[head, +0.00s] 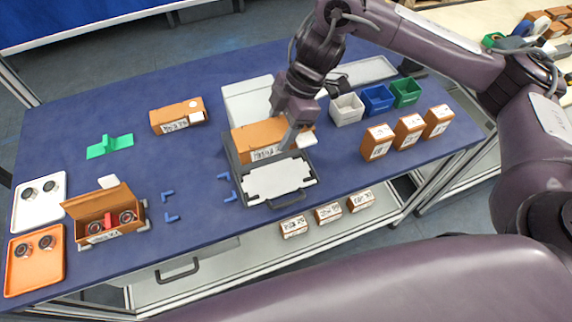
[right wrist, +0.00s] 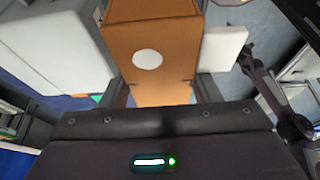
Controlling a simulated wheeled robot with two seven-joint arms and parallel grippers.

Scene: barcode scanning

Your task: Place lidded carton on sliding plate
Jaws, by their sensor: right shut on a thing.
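A brown lidded carton (head: 256,136) with a printed label is at the back edge of the dark-framed sliding plate (head: 277,180). The plate's white surface is bare in front of it. My right gripper (head: 290,134) is shut on the carton at its right part. In the right wrist view the carton (right wrist: 155,30), with a white round spot, stands between the two fingers. I cannot tell whether the carton touches the plate or hangs just above it. My left gripper is not in view.
A white box (head: 248,98) stands just behind the carton. Another brown carton (head: 178,116), a green part (head: 110,146) and an open carton (head: 106,212) lie to the left. White, blue and green bins (head: 377,98) and several small brown boxes (head: 408,130) stand at right.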

